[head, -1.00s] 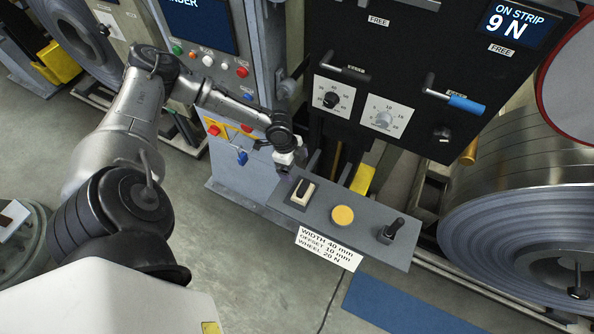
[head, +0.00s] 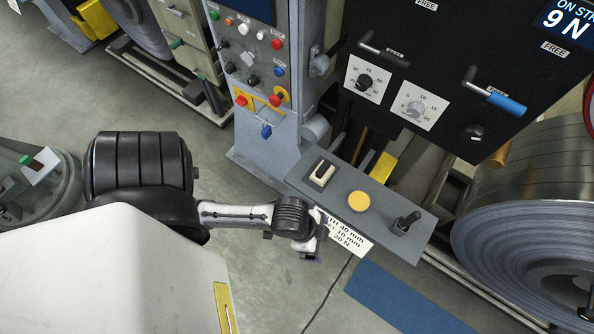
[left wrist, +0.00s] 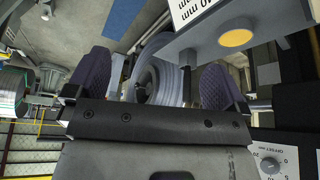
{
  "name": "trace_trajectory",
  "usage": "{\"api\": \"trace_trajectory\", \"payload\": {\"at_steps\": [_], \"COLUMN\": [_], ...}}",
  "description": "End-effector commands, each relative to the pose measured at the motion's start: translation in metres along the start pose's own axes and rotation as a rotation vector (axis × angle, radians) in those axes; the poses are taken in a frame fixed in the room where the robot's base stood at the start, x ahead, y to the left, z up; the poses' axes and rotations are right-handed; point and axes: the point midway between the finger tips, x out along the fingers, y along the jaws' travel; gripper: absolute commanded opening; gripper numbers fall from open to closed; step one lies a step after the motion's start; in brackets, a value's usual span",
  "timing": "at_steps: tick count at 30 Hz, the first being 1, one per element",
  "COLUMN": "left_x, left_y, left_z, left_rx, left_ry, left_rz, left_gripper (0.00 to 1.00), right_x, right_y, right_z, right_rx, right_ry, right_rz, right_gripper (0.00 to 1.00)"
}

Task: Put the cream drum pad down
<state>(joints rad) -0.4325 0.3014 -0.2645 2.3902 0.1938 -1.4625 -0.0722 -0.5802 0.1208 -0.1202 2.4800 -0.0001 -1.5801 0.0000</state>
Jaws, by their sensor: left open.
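A black rocker in a cream frame (head: 322,173) sits at the left end of the grey shelf (head: 385,212) in the head view. It is the cream piece I see there; I cannot tell whether it is the drum pad, and no label names it. My left gripper (head: 308,246) is at the shelf's front edge, below the rocker and in front of the white label. In the left wrist view its two fingers (left wrist: 156,86) are wide apart with nothing held between them. My right gripper is not in view.
A round yellow button (head: 358,202) and a black lever (head: 406,222) stand on the shelf. A control panel (head: 262,90) rises behind left. A black panel (head: 430,70) with dials and handles is behind; a steel coil (head: 530,225) is right. A blue mat (head: 400,300) lies on the floor.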

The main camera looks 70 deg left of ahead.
Motion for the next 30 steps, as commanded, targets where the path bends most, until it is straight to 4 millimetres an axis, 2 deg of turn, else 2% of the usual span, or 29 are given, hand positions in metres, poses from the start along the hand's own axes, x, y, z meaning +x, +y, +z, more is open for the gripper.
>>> {"api": "trace_trajectory", "payload": {"at_steps": [3,6,10,23,26,30], "left_x": [-0.014,-0.022,-0.028,-0.031,-0.038,-0.057], "left_y": [-0.005,-0.009,-0.012,-0.013,-0.012,-0.012], "left_z": [0.023,0.037,0.047,0.047,0.044,0.035], "left_rx": [-0.154,-0.238,-0.289,-0.296,-0.296,-0.295], "left_ry": [-0.053,-0.090,-0.115,-0.119,-0.119,-0.118], "left_rz": [-0.072,-0.117,-0.149,-0.154,-0.154,-0.153], "left_gripper": [0.99,0.99,0.99,0.99,0.99,0.99], "right_x": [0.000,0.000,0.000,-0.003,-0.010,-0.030], "right_y": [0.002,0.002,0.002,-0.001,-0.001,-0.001], "right_z": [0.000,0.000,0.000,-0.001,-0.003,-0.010], "right_rx": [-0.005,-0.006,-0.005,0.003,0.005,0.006], "right_ry": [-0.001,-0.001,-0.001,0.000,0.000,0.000], "right_rz": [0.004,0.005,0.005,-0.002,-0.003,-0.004], "right_gripper": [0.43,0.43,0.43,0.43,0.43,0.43]}}
